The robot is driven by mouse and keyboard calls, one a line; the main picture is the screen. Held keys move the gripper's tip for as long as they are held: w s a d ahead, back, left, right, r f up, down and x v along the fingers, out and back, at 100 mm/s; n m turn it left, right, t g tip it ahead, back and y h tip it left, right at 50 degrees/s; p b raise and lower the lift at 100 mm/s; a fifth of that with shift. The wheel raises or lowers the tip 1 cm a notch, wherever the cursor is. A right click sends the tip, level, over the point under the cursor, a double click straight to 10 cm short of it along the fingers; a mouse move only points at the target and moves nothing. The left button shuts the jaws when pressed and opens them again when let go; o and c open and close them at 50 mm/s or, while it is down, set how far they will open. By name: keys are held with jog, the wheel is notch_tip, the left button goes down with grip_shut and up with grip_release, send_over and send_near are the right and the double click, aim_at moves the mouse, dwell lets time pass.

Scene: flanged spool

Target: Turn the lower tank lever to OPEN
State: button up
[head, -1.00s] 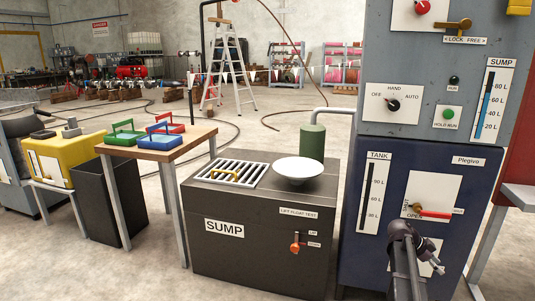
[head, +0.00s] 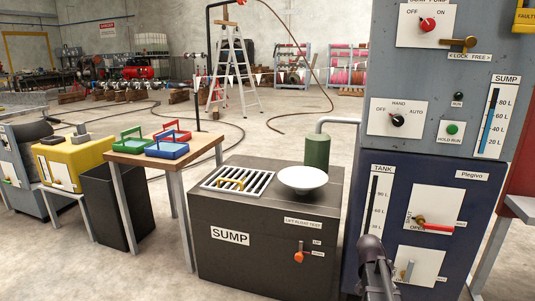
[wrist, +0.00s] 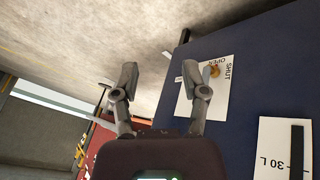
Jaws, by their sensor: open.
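The blue tank cabinet (head: 470,215) carries two white lever plates. The upper lever (head: 434,227) has a red handle lying to the right from a brass pivot, beside an OPEN label. In the wrist view my gripper (wrist: 162,70) is open and empty. Its right finger overlaps a plate with a brass pivot (wrist: 214,71) and OPEN and SHUT labels.
The TANK gauge (head: 374,205) is on the cabinet left of the plates, partly behind my arm. The dark sump box (head: 235,262) with a white bowl (head: 302,180) stands to the left. A grey panel (head: 440,100) with switches is above. Open floor lies behind.

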jog(key=s+a+r+n+y+p, duration=0.2)
jog(key=s+a+n, duration=0.15)
jog(key=a, duration=0.35)
jog(key=s+a+r+n+y+p, duration=0.1)
jog(key=s+a+n+y+p, duration=0.15)
jog(key=a+n, duration=0.4)
jog(key=s+a+r+n+y+p, duration=0.15)
jog(key=s+a, duration=0.25)
jog(key=a, duration=0.5)
notch_tip(320, 180, up, 37)
jog(key=p, duration=3.7)
jog(key=shift+d+r+t, duration=0.2)
jog(key=shift+t, duration=0.2)
